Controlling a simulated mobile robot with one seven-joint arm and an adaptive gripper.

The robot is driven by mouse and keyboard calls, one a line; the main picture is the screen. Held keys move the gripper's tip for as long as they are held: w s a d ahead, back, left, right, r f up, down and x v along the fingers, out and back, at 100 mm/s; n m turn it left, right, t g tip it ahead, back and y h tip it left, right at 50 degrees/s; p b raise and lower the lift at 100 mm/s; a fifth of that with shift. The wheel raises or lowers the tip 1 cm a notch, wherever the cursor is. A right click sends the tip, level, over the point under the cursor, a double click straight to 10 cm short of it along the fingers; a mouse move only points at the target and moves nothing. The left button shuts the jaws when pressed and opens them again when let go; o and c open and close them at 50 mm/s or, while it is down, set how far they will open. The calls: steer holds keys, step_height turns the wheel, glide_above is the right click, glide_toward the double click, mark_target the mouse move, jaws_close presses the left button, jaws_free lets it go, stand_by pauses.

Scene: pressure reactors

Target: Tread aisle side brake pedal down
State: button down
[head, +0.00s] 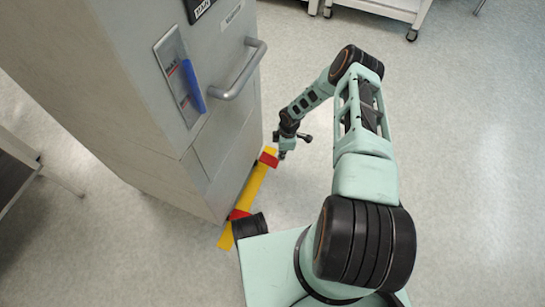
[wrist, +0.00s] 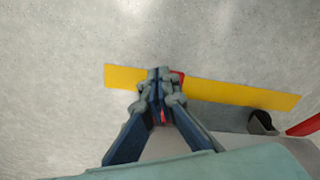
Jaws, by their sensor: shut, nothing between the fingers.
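Two red pedals show low beside the grey cabinet, along a yellow strip on the floor. The far red pedal (head: 268,159) is at the strip's upper end in the head view, and the near red pedal (head: 238,214) is toward its lower end. My gripper (head: 282,156) is shut and empty, pointing down just right of the far pedal. In the wrist view my gripper's fingertips (wrist: 161,74) are together over the yellow strip and partly cover a red pedal (wrist: 180,76). I cannot tell whether they touch it. Another red part (wrist: 304,126) shows at the right edge.
The tall grey cabinet (head: 150,90) with a bar handle (head: 240,75) and a blue lever (head: 193,87) stands left of my arm. The yellow strip (head: 257,183) runs along its base. A dark caster (wrist: 261,122) shows in the wrist view. Floor on the right is clear.

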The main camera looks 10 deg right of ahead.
step_height(320, 180, up, 11)
steer(key=d, duration=0.1)
steer(key=shift+r, duration=0.15)
steer(key=shift+s, duration=0.1)
stand_by(0.6)
